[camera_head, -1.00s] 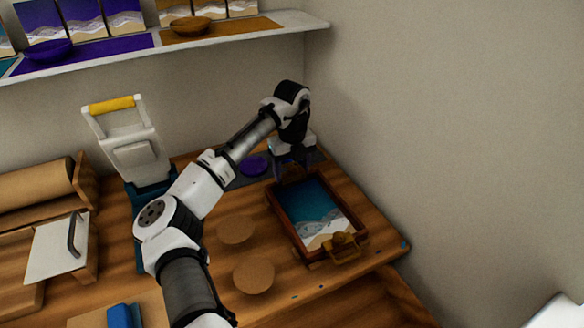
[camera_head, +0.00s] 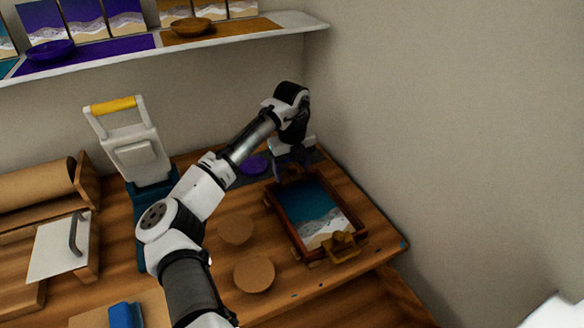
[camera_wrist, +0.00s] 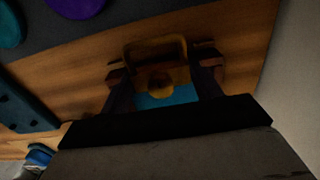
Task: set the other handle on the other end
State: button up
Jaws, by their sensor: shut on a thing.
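The wooden tray (camera_head: 286,226) lies on the bench with a blue, white and sand-coloured resin surface (camera_head: 315,208). A brass-coloured handle (camera_head: 343,246) sits on its near end. My gripper (camera_head: 293,168) is over the tray's far end, pointing down. In the wrist view my gripper (camera_wrist: 163,88) is shut on the other handle (camera_wrist: 155,48), a brass-coloured loop between the dark fingers. A strip of blue resin (camera_wrist: 168,97) shows beneath it. Whether this handle touches the tray's rim is too dark to tell.
Two round cork-coloured discs (camera_head: 254,274) lie left of the tray. A purple cup (camera_head: 254,165) stands on a dark mat behind. A white press with a yellow grip (camera_head: 111,105) stands at the back left. The wall is close on the right.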

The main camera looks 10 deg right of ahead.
jog(key=shift+s+f, duration=0.15)
jog(key=shift+f, duration=0.5)
jog(key=o, duration=1.2)
jog(key=shift+c, duration=0.2)
jog(key=shift+a, duration=0.1)
jog(key=shift+r+p, duration=0.6)
jog(key=shift+p, duration=0.05)
notch_tip(320, 180, up, 7)
jog(key=p, duration=0.5)
jog(key=shift+r+p, duration=0.1)
jog(key=shift+p, duration=0.2)
jog(key=shift+w, duration=0.2)
